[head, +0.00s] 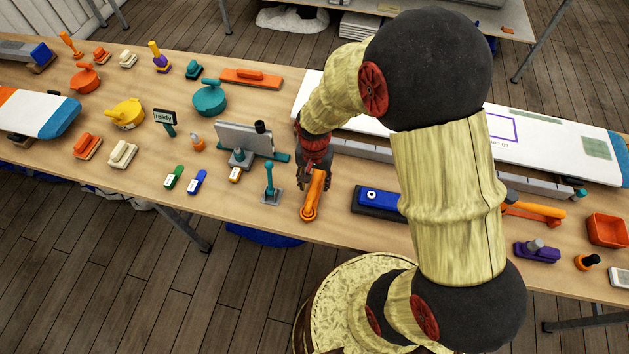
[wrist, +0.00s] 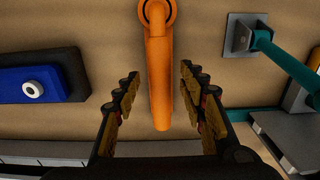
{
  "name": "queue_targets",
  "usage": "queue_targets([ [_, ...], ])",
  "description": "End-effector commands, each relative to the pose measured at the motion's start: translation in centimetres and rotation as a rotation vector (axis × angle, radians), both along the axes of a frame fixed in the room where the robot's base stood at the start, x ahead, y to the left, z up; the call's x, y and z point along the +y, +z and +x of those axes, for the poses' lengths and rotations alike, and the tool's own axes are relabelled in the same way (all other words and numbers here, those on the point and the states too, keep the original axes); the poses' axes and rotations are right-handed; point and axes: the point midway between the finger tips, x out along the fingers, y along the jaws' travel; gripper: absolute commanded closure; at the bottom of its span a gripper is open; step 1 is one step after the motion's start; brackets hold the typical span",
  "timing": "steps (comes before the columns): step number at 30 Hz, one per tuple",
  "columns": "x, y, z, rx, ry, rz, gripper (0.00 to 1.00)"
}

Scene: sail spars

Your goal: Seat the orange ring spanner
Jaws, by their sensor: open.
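The orange ring spanner (head: 316,190) is near the front edge of the bench, with its ring end towards the front in the head view. In the wrist view the spanner (wrist: 159,75) runs from its ring at the top edge down between my fingers. My gripper (wrist: 160,82) is open, with one finger on each side of the handle and visible gaps. In the head view my gripper (head: 304,181) is at the handle's far end, partly hidden by my arm. Whether the spanner touches the bench I cannot tell. A teal post on a grey plate (head: 270,192) stands just left of it.
A blue block on a dark base (head: 378,201) lies to the right. A grey panel (head: 244,139) with teal feet stands behind left. Green (head: 174,177) and blue (head: 197,182) tagged pieces lie further left. A long white board (head: 545,146) lies behind.

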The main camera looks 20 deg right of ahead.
Motion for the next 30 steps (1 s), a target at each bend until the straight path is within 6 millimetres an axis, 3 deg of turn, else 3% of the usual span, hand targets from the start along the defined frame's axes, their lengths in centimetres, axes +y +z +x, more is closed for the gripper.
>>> queue_targets([
  [5,0.0,1.9,0.2,-0.005,0.0,0.0,0.59],
  [18,0.0,10.1,0.1,-0.004,0.0,0.0,0.59],
  [24,0.0,11.7,0.1,-0.002,0.0,0.0,0.59],
  [30,0.0,11.9,0.1,-0.001,0.0,-0.001,0.59],
])
